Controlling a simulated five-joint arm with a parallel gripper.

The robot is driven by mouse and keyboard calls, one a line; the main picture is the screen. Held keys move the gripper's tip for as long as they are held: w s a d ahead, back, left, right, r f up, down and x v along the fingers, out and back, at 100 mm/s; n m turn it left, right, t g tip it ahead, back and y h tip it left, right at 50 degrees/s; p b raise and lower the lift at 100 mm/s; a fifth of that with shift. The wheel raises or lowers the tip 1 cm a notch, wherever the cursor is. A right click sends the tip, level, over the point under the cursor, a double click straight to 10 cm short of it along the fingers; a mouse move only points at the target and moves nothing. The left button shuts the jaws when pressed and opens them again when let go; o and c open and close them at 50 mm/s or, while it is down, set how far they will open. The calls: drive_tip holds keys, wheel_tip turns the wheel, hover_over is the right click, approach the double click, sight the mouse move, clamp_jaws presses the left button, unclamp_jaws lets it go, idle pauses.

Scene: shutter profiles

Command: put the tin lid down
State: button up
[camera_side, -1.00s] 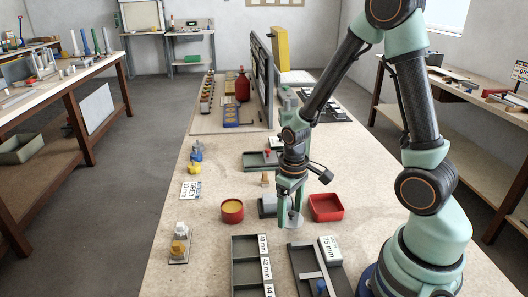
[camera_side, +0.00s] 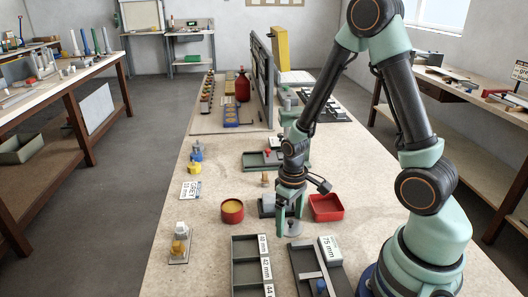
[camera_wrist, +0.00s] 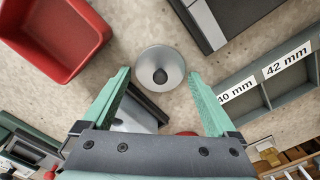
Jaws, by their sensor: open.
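A round red tin with yellow contents (camera_side: 232,210) stands to the left in the side view.
A red square tray (camera_side: 326,207) is close on the right, also in the wrist view (camera_wrist: 52,35). A grey box (camera_side: 267,206) stands just behind the gripper. Labelled grey trays (camera_side: 249,268) lie in front. Bare bench shows around the lid.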

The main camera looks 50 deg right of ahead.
drive_tip(key=shift+r, duration=0.1)
drive_tip(key=s+a+r+t, duration=0.1)
drive_tip(key=a+r+t, duration=0.1)
drive_tip(key=r, duration=1)
drive_tip(key=a+r+t, duration=0.3)
drive_tip(key=r, duration=0.9)
drive_tip(key=shift+s, duration=0.35)
drive_tip(key=shift+o, duration=0.6)
drive_tip(key=shift+s+a+r+t, duration=0.1)
drive_tip(key=shift+a+r+t, duration=0.05)
drive_tip(key=shift+r+t, duration=0.15)
drive_tip(key=shift+f, duration=0.1)
drive_tip(key=m+g, duration=0.6)
drive_tip(key=m, duration=1.2)
hover_over(289, 221)
wheel_tip(289, 221, down, 13)
drive_tip(key=shift+s+f, duration=0.15)
drive_tip(key=shift+f, duration=5.75)
